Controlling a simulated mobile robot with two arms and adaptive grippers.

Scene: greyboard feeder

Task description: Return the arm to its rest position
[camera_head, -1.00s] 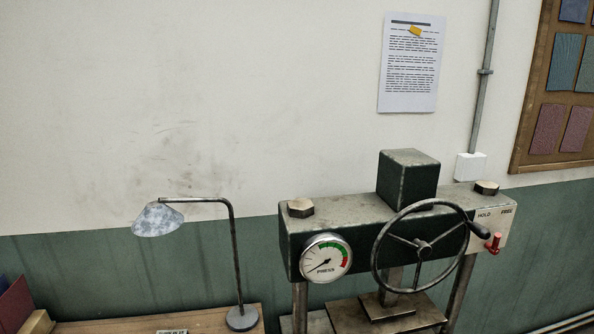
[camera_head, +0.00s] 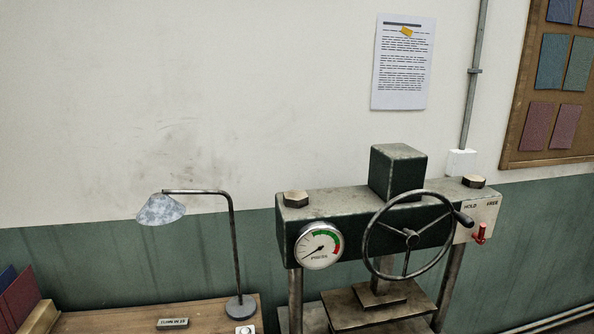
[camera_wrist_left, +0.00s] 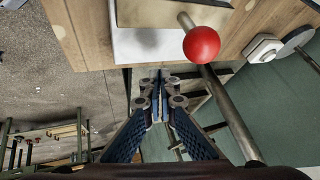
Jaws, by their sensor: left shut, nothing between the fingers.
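My left gripper (camera_wrist_left: 158,84) shows in the left wrist view with its blue-padded fingers closed together and nothing between them. A red ball knob (camera_wrist_left: 201,44) on a rod is close by, to the right of the fingertips and apart from them in the picture. Neither gripper shows in the head view. My right gripper is in no view.
A press with a handwheel (camera_head: 409,236), a dial gauge (camera_head: 318,247) and a red lever (camera_head: 480,233) stands at the right. A desk lamp (camera_head: 234,250) stands on a wooden bench (camera_head: 110,320) at lower left. A notice (camera_head: 403,62) hangs on the wall.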

